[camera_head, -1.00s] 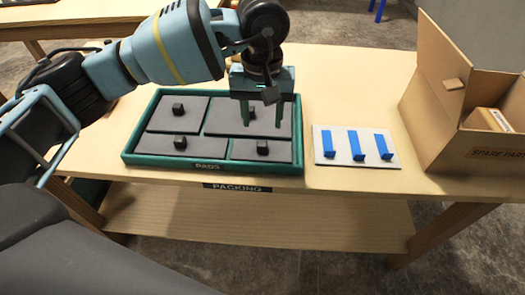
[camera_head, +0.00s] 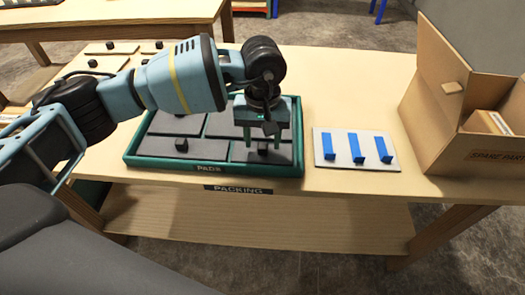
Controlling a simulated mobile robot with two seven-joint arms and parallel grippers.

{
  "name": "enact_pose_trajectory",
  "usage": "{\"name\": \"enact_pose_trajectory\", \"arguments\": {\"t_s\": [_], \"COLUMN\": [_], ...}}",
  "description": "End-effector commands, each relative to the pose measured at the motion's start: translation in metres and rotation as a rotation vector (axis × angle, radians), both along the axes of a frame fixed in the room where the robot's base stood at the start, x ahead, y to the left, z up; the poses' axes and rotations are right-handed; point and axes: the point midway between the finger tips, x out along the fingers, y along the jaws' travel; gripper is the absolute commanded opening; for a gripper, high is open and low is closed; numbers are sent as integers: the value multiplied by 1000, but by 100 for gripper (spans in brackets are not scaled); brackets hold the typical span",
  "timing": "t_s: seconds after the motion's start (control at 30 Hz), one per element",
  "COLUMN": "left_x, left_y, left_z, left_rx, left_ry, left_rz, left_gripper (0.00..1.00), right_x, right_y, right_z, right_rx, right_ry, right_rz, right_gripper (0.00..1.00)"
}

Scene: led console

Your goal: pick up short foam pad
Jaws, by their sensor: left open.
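The green tray (camera_head: 130,160) marked PADS holds several dark grey foam pads, each with a black knob where it can be seen. The front right pad (camera_head: 240,155) looks the shortest; its knob (camera_head: 263,147) stands upright. My left gripper (camera_head: 263,143) is open and points down over this pad. Its fingers come down on either side of the knob; I cannot tell whether they touch it. The front left pad (camera_head: 160,147) and back left pad (camera_head: 178,124) lie beside it. The gripper and arm partly hide the back right pad (camera_head: 220,124). My right gripper is not in view.
A white board (camera_head: 345,161) with blue upright pieces lies right of the tray. An open cardboard box (camera_head: 440,130) marked SPARE PARTS stands at the right. Light panels with black knobs (camera_head: 92,63) lie at the back left. The wooden table (camera_head: 350,85) is clear behind the board.

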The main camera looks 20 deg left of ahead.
Motion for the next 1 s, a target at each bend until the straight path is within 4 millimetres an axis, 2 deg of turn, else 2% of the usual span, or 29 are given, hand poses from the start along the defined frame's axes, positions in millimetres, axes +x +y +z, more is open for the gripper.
{"name": "enact_pose_trajectory", "arguments": {"t_s": [0.1,0.3,0.67,1.0], "left_x": [0,0,0,0], "left_y": [0,0,0,-1], "left_z": [-9,-9,-9,-5], "left_rx": [-1,-1,-1,-2], "left_ry": [0,0,0,-2], "left_rz": [0,0,0,0], "left_gripper": [48,47,0,0], "right_x": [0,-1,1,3], "right_y": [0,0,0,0], "right_z": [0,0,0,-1], "right_rx": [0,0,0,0], "right_ry": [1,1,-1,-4], "right_rz": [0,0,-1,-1], "right_gripper": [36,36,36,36]}}
